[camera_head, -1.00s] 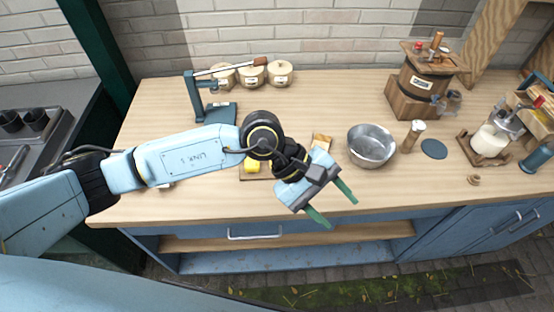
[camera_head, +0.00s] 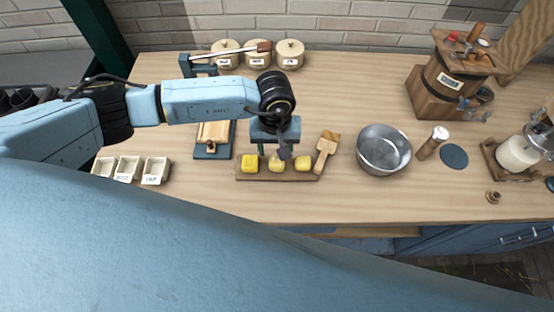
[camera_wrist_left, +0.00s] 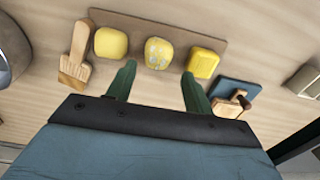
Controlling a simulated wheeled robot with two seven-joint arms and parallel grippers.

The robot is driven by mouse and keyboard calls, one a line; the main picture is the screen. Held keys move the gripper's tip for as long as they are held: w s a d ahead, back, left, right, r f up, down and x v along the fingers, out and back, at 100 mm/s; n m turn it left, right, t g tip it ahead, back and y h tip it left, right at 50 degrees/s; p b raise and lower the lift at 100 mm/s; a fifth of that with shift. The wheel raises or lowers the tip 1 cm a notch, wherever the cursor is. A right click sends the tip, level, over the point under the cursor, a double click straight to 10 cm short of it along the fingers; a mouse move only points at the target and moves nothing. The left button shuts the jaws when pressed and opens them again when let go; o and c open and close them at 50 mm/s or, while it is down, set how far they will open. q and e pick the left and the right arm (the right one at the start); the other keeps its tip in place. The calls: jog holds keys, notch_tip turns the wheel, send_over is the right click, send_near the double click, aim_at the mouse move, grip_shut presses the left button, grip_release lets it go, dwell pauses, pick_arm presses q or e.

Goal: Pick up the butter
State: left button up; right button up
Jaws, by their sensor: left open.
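Three yellow butter pieces stand in a row on a wooden board. In the head view they are the left butter (camera_head: 249,163), the middle butter (camera_head: 276,165) and the right butter (camera_head: 303,164) on the board (camera_head: 262,178). In the left wrist view the middle butter (camera_wrist_left: 158,53) has pale speckles and lies just beyond and between my fingertips. My left gripper (camera_head: 275,150) is open and empty, pointing down over the board; its green fingers (camera_wrist_left: 157,80) show in the left wrist view. My right gripper is not in view.
A wooden paddle (camera_head: 326,150) rests at the board's right end. A metal bowl (camera_head: 384,148) stands further right. A blue press base (camera_head: 213,151) and small white trays (camera_head: 127,168) are to the left. Lidded jars (camera_head: 257,54) stand behind.

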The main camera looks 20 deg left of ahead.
aim_at(277, 160)
pick_arm(q)
notch_tip(277, 160, down, 2)
jog(key=shift+s+d+f+p, duration=0.1)
jog(key=shift+s+p, duration=0.05)
jog(key=shift+p, duration=0.15)
notch_tip(277, 160, down, 3)
jog(key=shift+d+f+p, duration=0.1)
jog(key=shift+p, duration=0.2)
jog(key=shift+f, duration=0.35)
jog(key=c, duration=0.7)
jog(key=shift+c, duration=0.2)
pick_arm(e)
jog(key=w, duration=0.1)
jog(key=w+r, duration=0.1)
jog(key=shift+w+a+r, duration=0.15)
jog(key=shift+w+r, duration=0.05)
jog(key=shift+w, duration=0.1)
